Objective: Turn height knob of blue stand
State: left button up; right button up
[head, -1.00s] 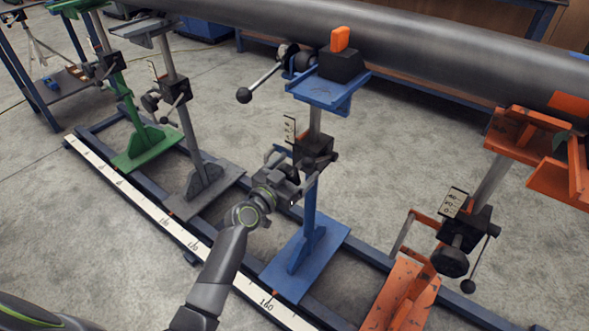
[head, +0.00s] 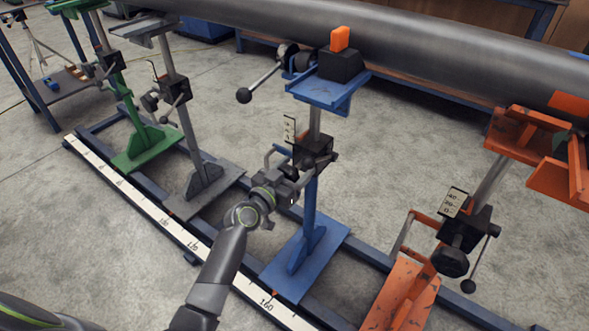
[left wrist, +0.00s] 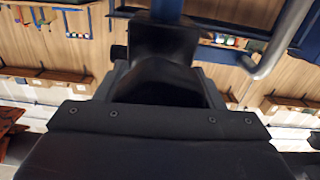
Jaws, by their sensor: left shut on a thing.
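The blue stand (head: 310,222) stands on the floor rail in the middle of the head view. Its post carries a black clamp block (head: 315,150) with a small scale plate (head: 289,130). My left gripper (head: 302,170) is at this block, on its near left side, and is shut on the height knob. The knob itself is mostly hidden by the gripper in the head view. In the left wrist view a dark block (left wrist: 160,45) fills the space ahead of the gripper, with the blue post (left wrist: 167,8) above it. My right gripper is not in view.
A large grey pipe (head: 430,60) runs across the back above the stands. An orange stand (head: 405,290) is at the right; grey (head: 205,178) and green (head: 145,148) stands are at the left. A black-knobbed lever (head: 244,95) sticks out near the blue stand's top.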

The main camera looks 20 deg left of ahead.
pick_arm(q)
jog(key=n, duration=0.2)
jog(key=shift+n, duration=1.2)
jog(key=n+p, duration=0.1)
jog(key=n, duration=0.4)
jog(key=shift+n, duration=0.7)
jog(key=n+p, duration=0.1)
jog(key=n, duration=0.2)
jog(key=shift+a+n, duration=0.1)
jog(key=shift+n, duration=0.2)
jog(key=n+p, duration=0.1)
jog(key=n, duration=0.3)
jog(key=shift+f, duration=0.1)
jog(key=shift+n, duration=0.8)
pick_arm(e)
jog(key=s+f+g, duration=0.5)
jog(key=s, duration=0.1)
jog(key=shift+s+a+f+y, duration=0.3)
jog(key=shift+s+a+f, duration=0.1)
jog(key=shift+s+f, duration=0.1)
